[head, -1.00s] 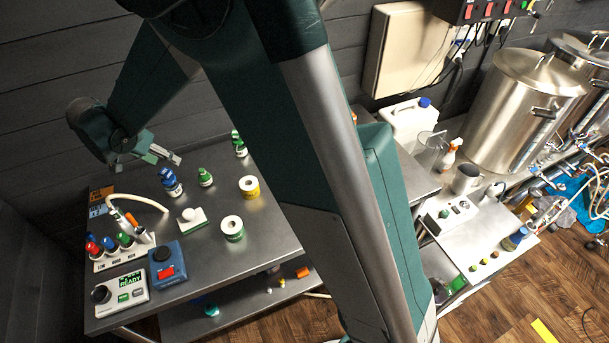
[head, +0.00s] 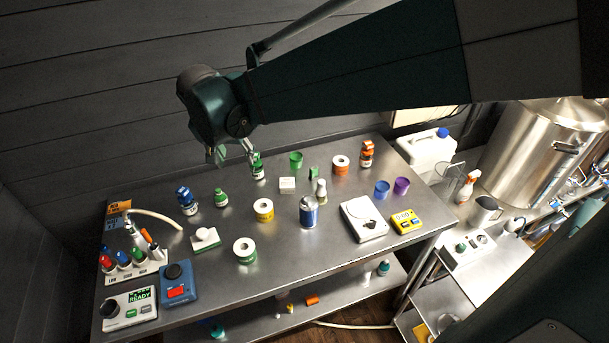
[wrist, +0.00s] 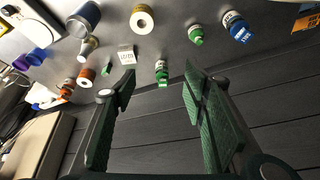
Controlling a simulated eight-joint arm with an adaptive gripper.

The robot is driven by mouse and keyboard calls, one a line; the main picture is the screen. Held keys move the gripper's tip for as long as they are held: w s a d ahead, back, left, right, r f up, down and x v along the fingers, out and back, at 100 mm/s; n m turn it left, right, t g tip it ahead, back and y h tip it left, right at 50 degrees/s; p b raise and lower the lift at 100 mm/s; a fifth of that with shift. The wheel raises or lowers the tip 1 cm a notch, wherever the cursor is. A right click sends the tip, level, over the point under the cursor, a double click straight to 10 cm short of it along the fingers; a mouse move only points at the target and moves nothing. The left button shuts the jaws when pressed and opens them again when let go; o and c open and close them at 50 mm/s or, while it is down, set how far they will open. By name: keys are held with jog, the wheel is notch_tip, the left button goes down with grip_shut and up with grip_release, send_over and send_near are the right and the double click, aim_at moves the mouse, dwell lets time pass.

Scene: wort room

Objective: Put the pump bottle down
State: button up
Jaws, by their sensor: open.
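My gripper (head: 232,152) is open and empty above the back edge of the steel table (head: 290,240). In the wrist view its two green finger pads (wrist: 160,82) stand apart. A white bottle with green cap and bands (head: 257,166) stands just right of the fingers in the head view. It appears between the fingertips in the wrist view (wrist: 162,73), with no visible contact. A blue-capped bottle (head: 187,201) and a small green-capped bottle (head: 220,198) stand upright to the left. I cannot tell which is the pump bottle.
A white box (head: 287,185), green cup (head: 296,160), tape rolls (head: 263,210) and orange bottle (head: 367,153) share the table. A blue can (head: 309,212) and white scale (head: 364,219) stand farther right. Dark plank wall (head: 90,110) rises behind. Bare steel lies at centre front.

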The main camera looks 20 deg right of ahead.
jog(key=s+d+n+t, duration=0.1)
jog(key=s+d, duration=0.4)
jog(key=s, duration=0.3)
jog(key=s+d+n+y, duration=0.1)
jog(key=s+d+n, duration=0.1)
jog(key=s+d, duration=0.3)
jog(key=s+d+n+t, duration=0.1)
jog(key=s+d, duration=0.4)
jog(key=s, duration=0.7)
jog(key=shift+d+r+n+t+y, duration=0.2)
jog(key=shift+d+n+t+y, duration=0.1)
jog(key=shift+n+y, duration=0.15)
jog(key=shift+o, duration=0.7)
